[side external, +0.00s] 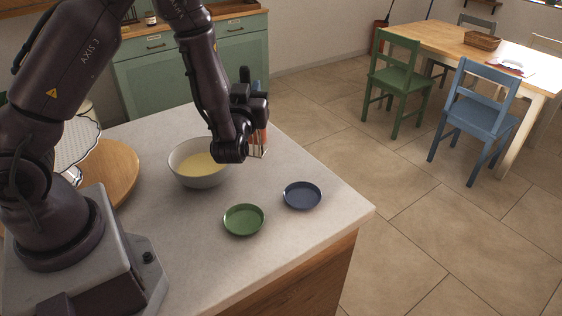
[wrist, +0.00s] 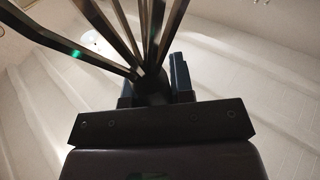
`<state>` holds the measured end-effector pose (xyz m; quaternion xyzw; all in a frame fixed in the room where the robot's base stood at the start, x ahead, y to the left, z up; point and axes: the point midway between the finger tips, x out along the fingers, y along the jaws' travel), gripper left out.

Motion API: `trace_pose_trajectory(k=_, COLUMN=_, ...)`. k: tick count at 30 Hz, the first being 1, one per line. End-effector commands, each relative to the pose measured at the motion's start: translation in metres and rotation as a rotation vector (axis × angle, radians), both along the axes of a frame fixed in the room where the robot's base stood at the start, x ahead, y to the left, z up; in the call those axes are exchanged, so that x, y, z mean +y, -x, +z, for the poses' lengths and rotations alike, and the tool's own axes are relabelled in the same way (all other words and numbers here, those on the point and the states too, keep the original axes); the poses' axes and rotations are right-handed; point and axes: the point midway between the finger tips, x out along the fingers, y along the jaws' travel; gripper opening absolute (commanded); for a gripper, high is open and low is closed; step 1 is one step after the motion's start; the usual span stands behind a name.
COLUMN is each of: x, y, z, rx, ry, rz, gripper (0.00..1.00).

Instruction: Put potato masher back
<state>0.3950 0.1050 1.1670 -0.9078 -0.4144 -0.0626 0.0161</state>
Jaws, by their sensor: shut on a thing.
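In the side external view, my gripper (side external: 254,98) is above the far right part of the counter, just right of the pale bowl. In the wrist view, my gripper (wrist: 153,92) is shut on a dark thing with several flat metal strips fanning out from it. I take this to be the potato masher (wrist: 147,30); its end runs out of the frame. In the side external view, my gripper mostly hides it. An orange-brown and white striped thing (side external: 263,139) shows partly behind my gripper; I cannot tell what it is.
A bowl of yellow contents (side external: 180,179) stands close left of my gripper. A green dish (side external: 243,220) and a blue dish (side external: 302,196) lie nearer the counter's front. A round wooden board (side external: 122,172) is at the left. The counter's right edge is close by.

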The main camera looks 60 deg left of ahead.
Motion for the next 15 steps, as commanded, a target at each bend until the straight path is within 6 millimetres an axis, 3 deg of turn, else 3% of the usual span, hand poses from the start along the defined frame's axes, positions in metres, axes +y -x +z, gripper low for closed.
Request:
trace_pose_trajectory(k=4, x=0.012, y=0.016, z=0.008, rx=-0.016, ry=-0.038, rz=0.124, gripper=0.0)
trace_pose_trajectory(k=7, x=0.013, y=0.012, z=0.007, rx=-0.025, ry=-0.07, rz=0.131, gripper=0.0)
trace_pose_trajectory(k=15, x=0.031, y=-0.043, z=-0.02, rx=-0.029, ry=-0.074, rz=0.131, gripper=0.0)
